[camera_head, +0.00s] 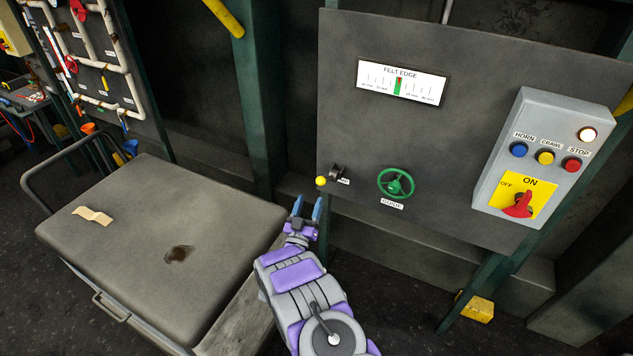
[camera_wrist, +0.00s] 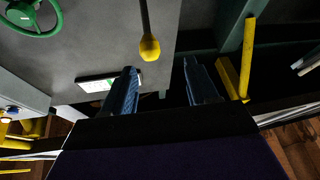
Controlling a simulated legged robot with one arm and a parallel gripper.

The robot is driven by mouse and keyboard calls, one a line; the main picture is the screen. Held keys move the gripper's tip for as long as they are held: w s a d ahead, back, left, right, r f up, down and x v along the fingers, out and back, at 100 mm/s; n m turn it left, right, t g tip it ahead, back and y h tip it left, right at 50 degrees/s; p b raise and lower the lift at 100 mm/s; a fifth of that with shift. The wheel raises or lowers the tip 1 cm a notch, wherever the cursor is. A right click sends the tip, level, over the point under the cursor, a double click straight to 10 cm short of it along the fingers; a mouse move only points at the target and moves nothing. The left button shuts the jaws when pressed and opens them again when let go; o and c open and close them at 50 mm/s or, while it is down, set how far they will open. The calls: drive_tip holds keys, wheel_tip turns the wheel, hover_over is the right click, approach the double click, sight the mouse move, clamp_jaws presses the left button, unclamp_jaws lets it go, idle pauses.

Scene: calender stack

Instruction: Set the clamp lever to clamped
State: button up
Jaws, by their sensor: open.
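The clamp lever shows in the head view as a yellow ball knob (camera_head: 321,181) beside a dark pivot (camera_head: 337,172) at the grey panel's lower left. In the wrist view its yellow knob (camera_wrist: 149,48) sits on a dark rod (camera_wrist: 145,15). My gripper (camera_head: 308,205) is just below the knob in the head view. In the wrist view my gripper (camera_wrist: 161,75) is open and empty, and the knob appears beyond the fingertips, in the gap between them and nearer the left finger. I see no contact. The small label by the pivot is too small to read.
A green handwheel (camera_head: 396,184) is right of the lever. A control box (camera_head: 537,155) with buttons and a red switch is farther right. A felt edge gauge (camera_head: 402,82) is above. A grey cart (camera_head: 130,240) stands left of my arm.

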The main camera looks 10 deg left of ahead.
sight(323, 184)
drive_tip(key=w+d+r, duration=0.1)
drive_tip(key=w, duration=0.1)
drive_tip(key=w+d+r, duration=0.1)
drive_tip(key=w, duration=0.1)
drive_tip(key=w+d+r, duration=0.1)
drive_tip(key=w+d, duration=0.1)
drive_tip(key=shift+w+r, duration=0.1)
drive_tip(key=shift+w, duration=0.3)
drive_tip(key=shift+w+a+r+b, duration=0.1)
drive_tip(key=shift+w+r+b, duration=0.05)
drive_tip(key=shift+w+b, duration=0.2)
drive_tip(key=shift+w+a, duration=0.2)
drive_tip(key=shift+a, duration=0.1)
drive_tip(key=shift+w+a, duration=0.1)
drive_tip(key=shift+a, duration=0.5)
drive_tip(key=shift+d, duration=0.2)
drive_tip(key=shift+d+r, duration=0.1)
drive_tip(key=shift+d, duration=0.5)
drive_tip(key=c, duration=0.5)
drive_tip(key=shift+a, duration=0.4)
drive_tip(key=c, duration=0.4)
drive_tip(key=shift+c, duration=0.8)
clamp_jaws()
